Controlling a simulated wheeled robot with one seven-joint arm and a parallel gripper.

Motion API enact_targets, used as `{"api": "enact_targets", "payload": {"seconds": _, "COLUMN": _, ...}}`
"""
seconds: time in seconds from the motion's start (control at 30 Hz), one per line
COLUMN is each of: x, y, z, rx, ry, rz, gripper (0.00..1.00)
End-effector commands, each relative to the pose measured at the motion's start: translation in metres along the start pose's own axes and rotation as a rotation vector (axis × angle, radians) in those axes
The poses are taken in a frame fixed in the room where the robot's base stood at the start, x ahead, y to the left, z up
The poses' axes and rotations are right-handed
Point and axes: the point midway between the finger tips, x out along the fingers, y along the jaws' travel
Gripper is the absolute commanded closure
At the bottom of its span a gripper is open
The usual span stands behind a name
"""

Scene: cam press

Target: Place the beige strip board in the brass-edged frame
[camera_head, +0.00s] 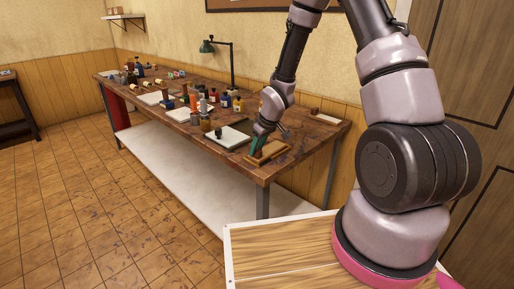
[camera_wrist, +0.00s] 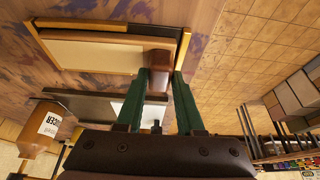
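The brass-edged frame (camera_head: 281,148) lies near the front right end of the workbench, and it also shows in the wrist view (camera_wrist: 185,45). A flat beige panel (camera_wrist: 90,54), apparently the beige strip board, shows within the frame's outline; I cannot tell whether it sits fully down. A brown block (camera_wrist: 157,57) stands at the panel's right end in the wrist view, and I cannot tell whether it is joined to it. My gripper (camera_wrist: 162,78) points at the frame, its green fingers against both sides of the block.
A dark-edged flat board (camera_head: 228,136) lies on the bench (camera_head: 188,129) just left of the frame. Several bottles, pale trays and a desk lamp (camera_head: 230,62) stand farther left. A brown bottle (camera_wrist: 40,128) is near my gripper in the wrist view. The bench's front edge is close.

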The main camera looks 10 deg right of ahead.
Motion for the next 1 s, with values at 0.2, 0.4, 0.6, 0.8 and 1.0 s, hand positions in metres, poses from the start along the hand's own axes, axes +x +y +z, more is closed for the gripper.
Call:
{"api": "enact_targets", "payload": {"seconds": 0.2, "x": 0.000, "y": 0.000, "z": 0.000, "rx": 0.000, "ry": 0.000, "rz": 0.000, "gripper": 0.36}}
{"api": "enact_targets", "payload": {"seconds": 0.4, "x": -0.002, "y": 0.000, "z": -0.001, "rx": 0.000, "ry": 0.000, "rz": 0.000, "gripper": 0.36}}
{"api": "enact_targets", "payload": {"seconds": 0.6, "x": -0.027, "y": 0.001, "z": -0.002, "rx": 0.003, "ry": 0.002, "rz": 0.002, "gripper": 0.36}}
{"api": "enact_targets", "payload": {"seconds": 0.8, "x": -0.073, "y": 0.002, "z": -0.002, "rx": 0.004, "ry": 0.004, "rz": 0.003, "gripper": 0.36}}
{"api": "enact_targets", "payload": {"seconds": 1.0, "x": -0.105, "y": 0.002, "z": -0.001, "rx": 0.004, "ry": 0.002, "rz": 0.002, "gripper": 0.36}}
